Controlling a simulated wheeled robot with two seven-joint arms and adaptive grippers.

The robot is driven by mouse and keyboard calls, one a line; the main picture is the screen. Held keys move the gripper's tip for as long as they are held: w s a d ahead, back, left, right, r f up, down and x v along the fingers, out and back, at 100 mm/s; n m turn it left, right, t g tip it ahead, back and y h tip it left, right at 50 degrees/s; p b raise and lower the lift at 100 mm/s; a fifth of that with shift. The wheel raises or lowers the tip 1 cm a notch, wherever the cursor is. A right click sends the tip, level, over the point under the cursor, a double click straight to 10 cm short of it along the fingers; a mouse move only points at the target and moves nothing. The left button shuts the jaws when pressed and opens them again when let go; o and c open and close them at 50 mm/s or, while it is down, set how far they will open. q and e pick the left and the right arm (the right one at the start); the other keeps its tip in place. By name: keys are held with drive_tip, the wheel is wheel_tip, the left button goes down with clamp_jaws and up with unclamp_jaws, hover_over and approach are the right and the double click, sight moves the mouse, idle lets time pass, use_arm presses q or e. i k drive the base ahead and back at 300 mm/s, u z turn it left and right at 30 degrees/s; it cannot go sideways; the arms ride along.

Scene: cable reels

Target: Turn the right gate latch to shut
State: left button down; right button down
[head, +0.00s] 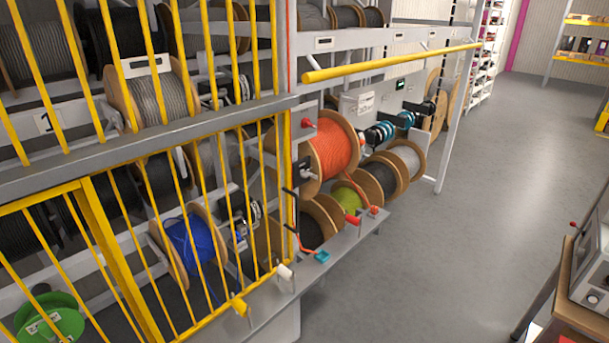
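A yellow barred gate (179,268) stands across the lower left of the reel rack, below a grey crossbar (150,139). A black, bent handle (291,211) stands upright by the gate's right edge and looks like the right gate latch. I cannot tell from here whether it is turned to shut. A small black box (303,169) sits just above and right of it. Neither of my grippers shows in the head view, and nothing touches the handle.
An orange reel (333,147) and several others sit right of the gate. A low ledge (338,240) carries red and teal parts. A yellow rail (390,63) juts out above. A bench with a grey machine (592,265) stands lower right. The grey floor (470,210) between is clear.

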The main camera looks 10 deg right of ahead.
sight(304, 174)
drive_tip(key=u, duration=0.35)
drive_tip(key=i, duration=0.9)
drive_tip(key=u, duration=0.15)
